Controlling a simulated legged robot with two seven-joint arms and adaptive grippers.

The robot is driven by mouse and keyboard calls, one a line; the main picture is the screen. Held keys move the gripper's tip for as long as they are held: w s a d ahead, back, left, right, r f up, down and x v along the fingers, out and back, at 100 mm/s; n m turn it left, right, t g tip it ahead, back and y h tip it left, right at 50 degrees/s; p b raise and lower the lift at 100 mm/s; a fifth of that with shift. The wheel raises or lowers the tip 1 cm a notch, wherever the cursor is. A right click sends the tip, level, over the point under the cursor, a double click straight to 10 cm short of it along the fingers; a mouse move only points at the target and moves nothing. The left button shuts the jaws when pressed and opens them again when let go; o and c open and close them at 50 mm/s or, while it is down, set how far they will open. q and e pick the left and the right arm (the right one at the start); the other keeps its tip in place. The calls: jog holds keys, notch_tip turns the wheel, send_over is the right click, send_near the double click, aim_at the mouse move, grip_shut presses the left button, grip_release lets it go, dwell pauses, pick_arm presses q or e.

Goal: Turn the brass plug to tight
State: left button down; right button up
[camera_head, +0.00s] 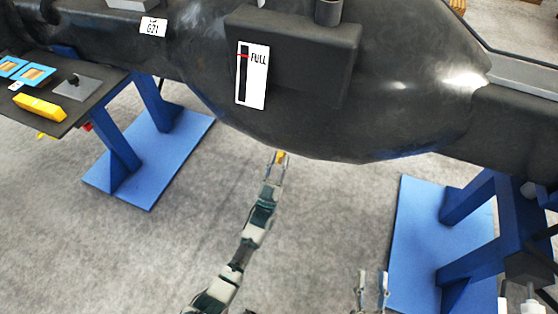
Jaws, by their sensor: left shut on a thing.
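The brass plug (281,156) is a small yellow piece at the underside of the big black rounded casting (330,130). My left gripper (279,160) reaches up from below and is shut on the plug, with its fingers hiding part of it. Whether the plug is seated tight cannot be seen. My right gripper (373,277) is at the bottom, right of centre, with its two fingers apart and nothing between them. It is well clear of the casting.
A white gauge label (253,75) marked FULL, with a red mark near its top, is on the casting's front. Blue stands (150,150) (440,235) are on both sides. A dark shelf (70,115) at left holds a yellow item (40,107). Grey floor lies open between the stands.

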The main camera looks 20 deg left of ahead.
pick_arm(q)
jog(key=shift+f, duration=0.45)
jog(key=c, duration=1.2)
grip_release()
jog(key=shift+c, duration=0.2)
jog(key=shift+w+r, duration=0.1)
jog(key=shift+w, duration=0.05)
jog(key=shift+s, duration=0.35)
jog(key=v, duration=1.1)
jog(key=shift+f, duration=0.4)
